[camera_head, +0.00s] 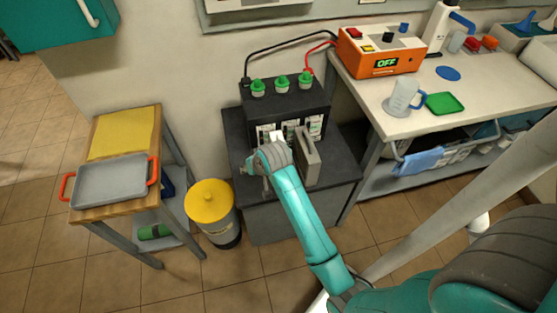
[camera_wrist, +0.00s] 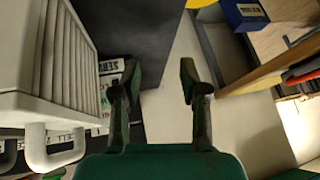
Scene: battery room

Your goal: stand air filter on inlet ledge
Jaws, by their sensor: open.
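The air filter (camera_head: 308,158) is a grey upright box with pleats. It appears to stand on the dark top of the battery stand (camera_head: 346,168), in front of the black battery (camera_head: 290,104). I cannot tell whether this top is the inlet ledge. In the wrist view the pleated filter (camera_wrist: 62,62) and its loop handle fill the left side. My gripper (camera_wrist: 159,80) is open and empty, with the filter to the left of its fingers and apart from them. In the head view the gripper end is largely hidden by my wrist, just left of the filter.
A yellow-lidded bin (camera_head: 208,200) stands left of the stand. A small wooden table (camera_head: 126,180) holds a grey tray (camera_head: 110,182) with orange handles. At right, a workbench (camera_head: 480,75) carries an orange charger (camera_head: 380,54) and a clear jug (camera_head: 402,99). Floor is open in front.

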